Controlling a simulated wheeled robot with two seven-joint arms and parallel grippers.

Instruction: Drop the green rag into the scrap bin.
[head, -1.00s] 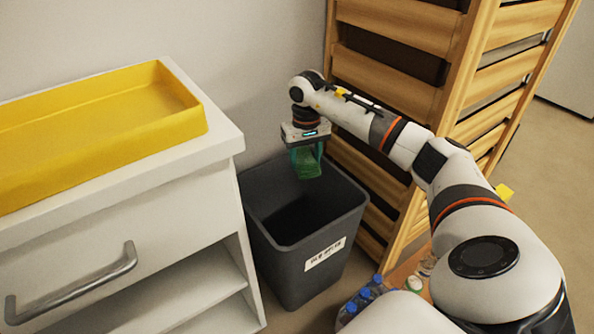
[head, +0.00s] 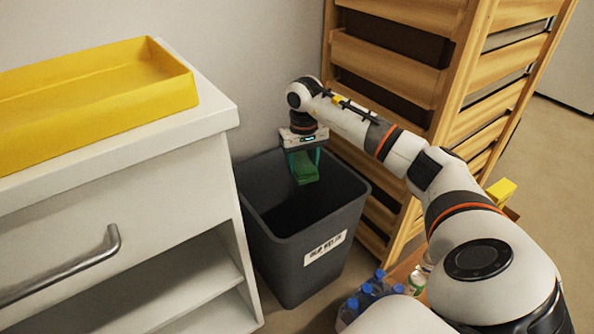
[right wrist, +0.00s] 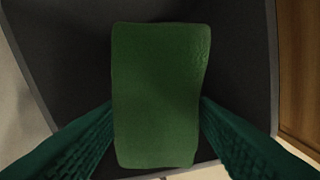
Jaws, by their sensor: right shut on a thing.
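The green rag (head: 305,172) hangs from my right gripper (head: 303,160) over the mouth of the dark grey scrap bin (head: 290,262). My right gripper points down and is shut on the rag. In the right wrist view the rag (right wrist: 158,95) lies between the two green fingers (right wrist: 158,120), with the dark inside of the bin (right wrist: 235,60) behind it. The bin stands on the floor and has a white label on its front. Its bottom is too dark to make out. My left gripper is not in view.
A white cabinet (head: 120,190) with a metal handle stands left of the bin, with a yellow tray (head: 110,118) on top. A wooden slatted rack (head: 395,55) stands close on the right. Bottles with blue caps (head: 368,292) stand at the bottom, near my right arm.

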